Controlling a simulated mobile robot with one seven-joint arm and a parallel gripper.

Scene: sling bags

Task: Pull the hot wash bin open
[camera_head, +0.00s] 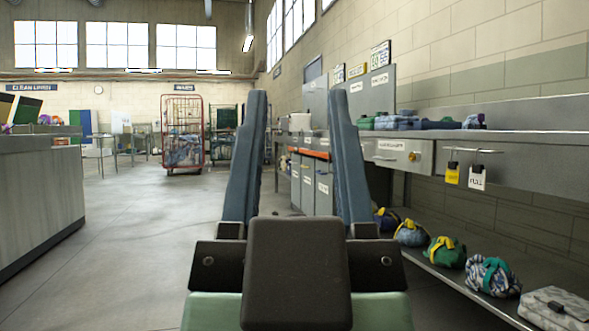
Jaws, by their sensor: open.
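My gripper (298,97) points forward in the middle of the head view. Its two long blue fingers stand wide apart, open, with nothing held between them. Beyond it, a row of grey bins (308,186) with white labels stands under an orange strip. These bins show between the fingers, close to the right finger in the picture, and are well ahead of my gripper, not touched. They look shut. Their labels are too small to read, so I cannot tell which is the hot wash bin. The right finger may hide part of the row.
On the right, a long grey shelf (520,112) holds folded bundles, with a labelled drawer (398,152) beside it. Several tied bags (446,252) lie on a low ledge. A grey counter (40,195) stands left. A red wire cage (183,135) stands far back. The left-centre floor is clear.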

